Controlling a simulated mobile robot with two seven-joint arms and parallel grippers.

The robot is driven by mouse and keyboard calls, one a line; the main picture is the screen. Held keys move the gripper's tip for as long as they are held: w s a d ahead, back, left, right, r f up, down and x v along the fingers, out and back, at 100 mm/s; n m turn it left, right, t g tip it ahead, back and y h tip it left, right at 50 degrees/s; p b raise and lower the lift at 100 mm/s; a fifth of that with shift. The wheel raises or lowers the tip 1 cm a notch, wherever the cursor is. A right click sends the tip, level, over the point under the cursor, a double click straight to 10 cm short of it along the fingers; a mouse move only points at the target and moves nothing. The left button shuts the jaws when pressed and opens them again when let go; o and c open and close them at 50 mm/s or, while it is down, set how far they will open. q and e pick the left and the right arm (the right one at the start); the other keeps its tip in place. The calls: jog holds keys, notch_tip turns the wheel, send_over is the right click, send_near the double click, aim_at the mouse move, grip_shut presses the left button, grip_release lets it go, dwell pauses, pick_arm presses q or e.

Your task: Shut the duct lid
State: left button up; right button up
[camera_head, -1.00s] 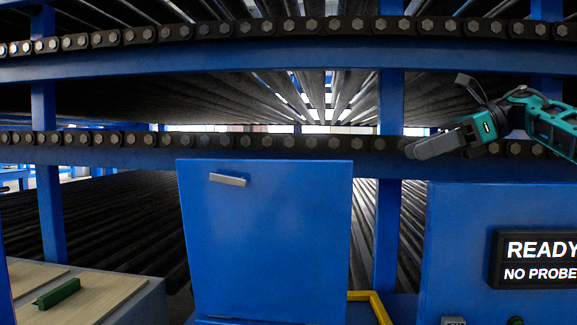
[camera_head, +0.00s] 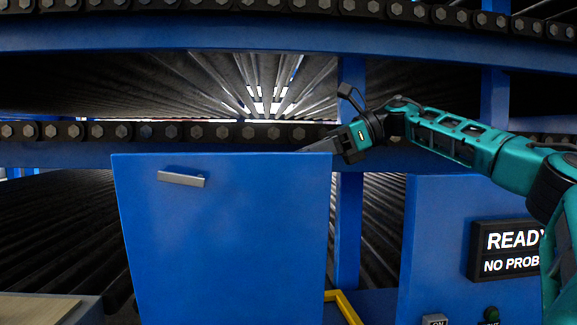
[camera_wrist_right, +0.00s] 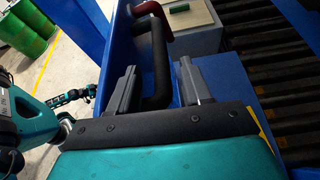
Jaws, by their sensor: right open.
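The duct lid (camera_head: 225,240) is a blue panel with a silver handle (camera_head: 182,179) near its top left, standing upright at the centre of the head view. My right gripper (camera_head: 322,145) is at the lid's top right corner; its fingertips are partly hidden there, and I cannot tell whether they touch it. In the right wrist view my right gripper (camera_wrist_right: 157,82) is open, its two grey fingers apart, with a dark pipe (camera_wrist_right: 157,65) seen between and beyond them.
A blue cabinet with a READY sign (camera_head: 510,250) stands right of the lid. Chain rails (camera_head: 200,131) and rollers lie behind. A pale board (camera_head: 35,307) is at lower left.

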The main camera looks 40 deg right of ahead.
aim_at(289, 163)
jog(key=shift+x, duration=1.95)
jog(key=shift+c, duration=0.4)
grip_shut()
